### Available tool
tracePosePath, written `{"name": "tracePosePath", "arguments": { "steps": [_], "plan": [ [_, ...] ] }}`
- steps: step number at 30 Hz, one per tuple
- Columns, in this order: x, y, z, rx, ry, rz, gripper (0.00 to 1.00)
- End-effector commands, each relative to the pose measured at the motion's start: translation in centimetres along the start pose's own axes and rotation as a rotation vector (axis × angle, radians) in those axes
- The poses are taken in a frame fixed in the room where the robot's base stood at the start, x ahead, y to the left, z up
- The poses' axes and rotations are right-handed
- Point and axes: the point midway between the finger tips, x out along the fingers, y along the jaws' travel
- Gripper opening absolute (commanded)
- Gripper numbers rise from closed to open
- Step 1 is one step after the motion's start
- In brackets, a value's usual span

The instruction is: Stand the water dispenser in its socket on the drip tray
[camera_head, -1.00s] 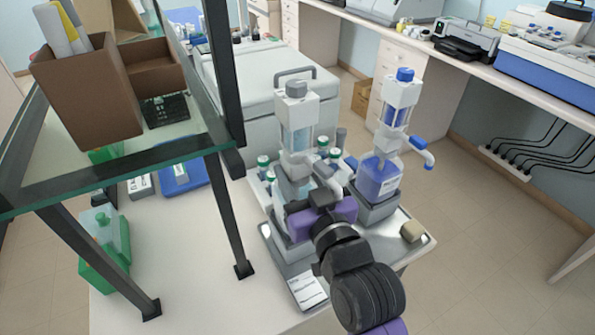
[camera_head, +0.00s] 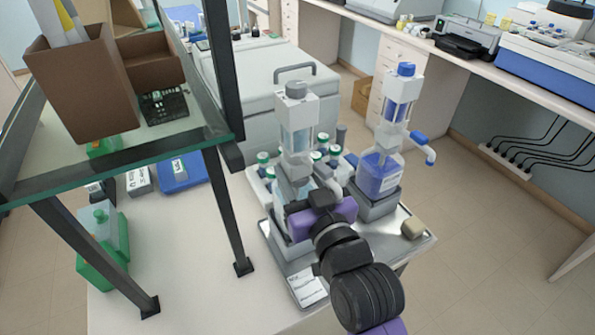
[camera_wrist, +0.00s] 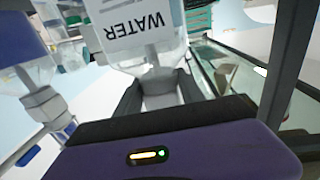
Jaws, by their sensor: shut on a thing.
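The water dispenser (camera_head: 297,133) is a clear bottle with a grey cap and white pump head. It stands about upright over the left part of the drip tray (camera_head: 290,251). Its WATER label (camera_wrist: 140,24) shows in the wrist view. The arm hides the dispenser's base and most of the socket, so I cannot tell whether the base is seated.
A blue-capped dispenser with blue liquid (camera_head: 380,175) stands close on the right in a grey socket. Several green-capped bottles (camera_head: 265,160) stand behind. A beige block (camera_head: 412,228) lies on the tray's right. A glass shelf on dark posts (camera_head: 222,205) rises at left.

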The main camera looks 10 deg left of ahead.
Motion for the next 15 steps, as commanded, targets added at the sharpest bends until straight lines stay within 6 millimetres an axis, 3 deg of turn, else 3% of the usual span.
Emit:
{"name": "tracePosePath", "arguments": {
  "steps": [15],
  "plan": [
    [-0.01, 0.02, 0.07, -0.001, 0.008, 0.0, 0.0]
  ]
}}
